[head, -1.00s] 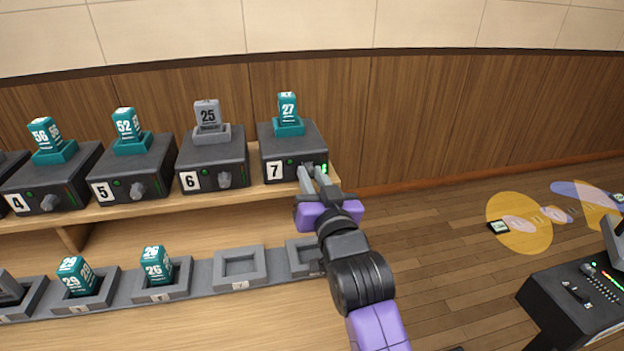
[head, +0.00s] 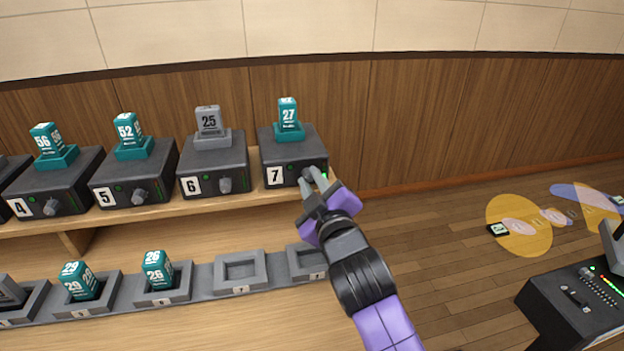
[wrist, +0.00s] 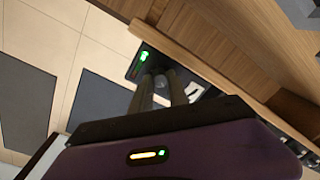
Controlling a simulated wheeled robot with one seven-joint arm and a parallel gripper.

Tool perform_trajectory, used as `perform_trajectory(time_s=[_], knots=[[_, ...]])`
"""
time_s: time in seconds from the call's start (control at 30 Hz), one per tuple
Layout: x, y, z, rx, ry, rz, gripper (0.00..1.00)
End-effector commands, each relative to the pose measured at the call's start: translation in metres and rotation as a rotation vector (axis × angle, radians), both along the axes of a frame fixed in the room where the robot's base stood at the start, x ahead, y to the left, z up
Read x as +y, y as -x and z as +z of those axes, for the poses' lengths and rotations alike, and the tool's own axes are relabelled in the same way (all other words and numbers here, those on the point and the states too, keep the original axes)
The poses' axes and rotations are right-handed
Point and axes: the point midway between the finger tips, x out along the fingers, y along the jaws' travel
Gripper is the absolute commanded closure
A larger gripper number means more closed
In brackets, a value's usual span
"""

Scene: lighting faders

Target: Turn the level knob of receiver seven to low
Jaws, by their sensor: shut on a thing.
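Receiver seven (head: 268,152) is a dark box with a white "7" label, at the right end of the upper shelf. A teal pack marked 27 (head: 289,116) stands in the holder on its top. My gripper (head: 312,177) is at its front face, shut on the level knob, which the fingers mostly hide in the head view. In the wrist view my fingers (wrist: 162,84) reach to the knob (wrist: 164,74) on the dark front. Green level lights (wrist: 145,56) glow beside it; in the head view a small green light shows low, right of the fingers.
Receiver six (head: 212,157), with a grey pack marked 25, stands close on the left. Receivers five and four are farther left.

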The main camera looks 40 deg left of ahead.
Motion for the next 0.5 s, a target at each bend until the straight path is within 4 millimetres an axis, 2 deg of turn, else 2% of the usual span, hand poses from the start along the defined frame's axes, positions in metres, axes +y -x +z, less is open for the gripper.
perform_trajectory(time_s=[0.5], knots=[[-0.0001, 0.0001, -0.0006, -0.367, 0.324, 0.0, 1.0]])
